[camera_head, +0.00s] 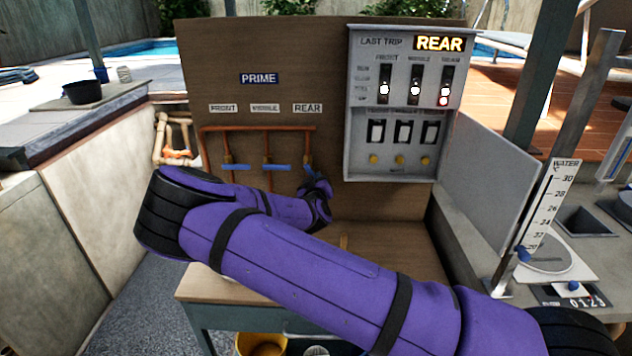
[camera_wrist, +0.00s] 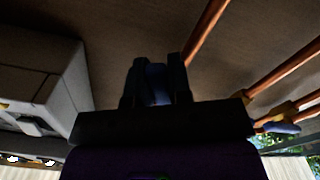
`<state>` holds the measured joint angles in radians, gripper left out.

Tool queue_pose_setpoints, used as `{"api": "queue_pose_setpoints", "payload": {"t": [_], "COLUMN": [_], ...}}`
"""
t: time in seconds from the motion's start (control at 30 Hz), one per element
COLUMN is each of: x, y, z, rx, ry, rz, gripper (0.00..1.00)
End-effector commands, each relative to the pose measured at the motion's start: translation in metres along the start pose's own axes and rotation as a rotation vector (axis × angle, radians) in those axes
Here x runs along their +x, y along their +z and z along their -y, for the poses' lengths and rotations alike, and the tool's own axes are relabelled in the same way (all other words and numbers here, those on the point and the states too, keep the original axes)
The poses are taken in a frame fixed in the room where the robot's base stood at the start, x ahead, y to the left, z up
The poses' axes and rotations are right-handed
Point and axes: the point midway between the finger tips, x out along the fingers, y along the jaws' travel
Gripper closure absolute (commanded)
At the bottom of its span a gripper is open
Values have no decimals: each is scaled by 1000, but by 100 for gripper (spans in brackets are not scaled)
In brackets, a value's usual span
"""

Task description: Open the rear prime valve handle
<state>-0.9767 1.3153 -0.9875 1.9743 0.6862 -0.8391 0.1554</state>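The PRIME panel has copper pipes with blue-handled valves under the FRONT, MIDDLE and REAR labels. The rear prime valve handle (camera_head: 309,170) is at the right pipe in the head view, mostly hidden by my gripper (camera_head: 322,192). Its visible part slants down to the right. In the wrist view the blue rear handle (camera_wrist: 157,84) sits between the two fingers of my gripper (camera_wrist: 157,82) and appears to fill the gap. The front handle (camera_head: 233,167) and middle handle (camera_head: 278,167) lie about level, across their pipes.
A grey control box (camera_head: 400,150) with a lit REAR sign is right of the valves; it is at the left in the wrist view (camera_wrist: 45,85). The middle handle (camera_wrist: 280,127) is close by. A wooden bench top (camera_head: 215,285) lies below.

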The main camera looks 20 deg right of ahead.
Motion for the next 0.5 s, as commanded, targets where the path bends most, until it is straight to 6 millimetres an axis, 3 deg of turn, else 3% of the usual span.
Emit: {"api": "queue_pose_setpoints", "payload": {"t": [0.07,0.5], "x": [0,0], "y": [0,0], "z": [0,4], "rx": [0,70], "ry": [0,0], "rz": [0,0], "gripper": [100,100]}}
